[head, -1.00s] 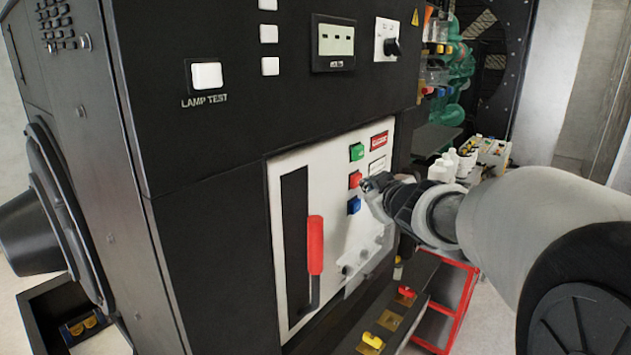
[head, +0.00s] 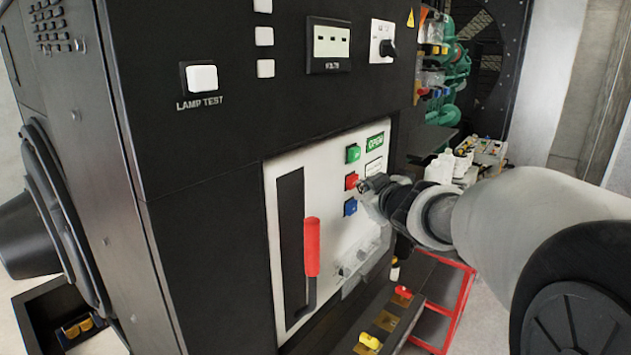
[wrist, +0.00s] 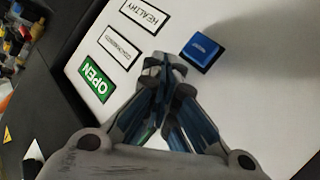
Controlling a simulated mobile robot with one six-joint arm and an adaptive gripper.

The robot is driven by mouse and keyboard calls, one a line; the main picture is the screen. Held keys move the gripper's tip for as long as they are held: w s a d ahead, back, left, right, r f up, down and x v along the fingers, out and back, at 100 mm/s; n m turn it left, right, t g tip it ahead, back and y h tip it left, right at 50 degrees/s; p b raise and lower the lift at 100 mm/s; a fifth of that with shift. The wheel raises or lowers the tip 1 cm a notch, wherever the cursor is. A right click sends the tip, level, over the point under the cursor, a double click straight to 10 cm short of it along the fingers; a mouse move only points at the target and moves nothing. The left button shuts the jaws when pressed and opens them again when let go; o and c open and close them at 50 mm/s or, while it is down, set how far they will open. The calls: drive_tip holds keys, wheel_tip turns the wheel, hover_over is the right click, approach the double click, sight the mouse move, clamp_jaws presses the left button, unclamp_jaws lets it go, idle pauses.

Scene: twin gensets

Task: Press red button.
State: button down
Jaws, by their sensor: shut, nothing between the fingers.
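The red button (head: 351,182) sits on the white panel (head: 293,165) in the head view, between a green button (head: 353,153) above and a blue button (head: 350,207) below. My gripper (head: 364,185) is shut and empty, its tips right beside the red button; I cannot tell whether they touch it. In the wrist view my closed fingertips (wrist: 165,62) are over the panel and the red button is not visible, likely hidden behind them. The blue button (wrist: 202,50) shows to their right. A lit green OPEN indicator (head: 375,142) is above; it also shows in the wrist view (wrist: 95,83).
A red-handled lever (head: 312,247) stands on the panel left of my gripper. A lamp test button (head: 202,78), a meter (head: 329,45) and a rotary switch (head: 387,49) are above. A red-framed cart (head: 462,300) stands to the right below my arm.

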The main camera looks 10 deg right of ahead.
drive_tip(key=shift+s+d, duration=0.35)
drive_tip(key=shift+s, duration=0.15)
drive_tip(key=shift+p, duration=0.35)
drive_tip(key=s+d+p, duration=0.1)
drive_tip(key=s, duration=0.1)
drive_tip(key=s+d+p, duration=0.1)
drive_tip(key=s+d, duration=0.1)
idle(0.5)
drive_tip(key=s+a+f+m+g+b, duration=0.1)
drive_tip(key=s+a+f+g+b, duration=0.2)
drive_tip(key=s+a+f+b, duration=0.2)
drive_tip(key=s+a+f+m+g+b, duration=0.2)
drive_tip(key=s+a+f+b, duration=0.3)
drive_tip(key=s+f, duration=0.7)
drive_tip(key=s+a+f+m+g+y+b, duration=0.1)
drive_tip(key=s+a+f+g+b, duration=0.4)
drive_tip(key=s, duration=1)
wheel_tip(320, 180, down, 4)
drive_tip(key=shift+a+f, duration=0.25)
drive_tip(key=shift+a, duration=0.95)
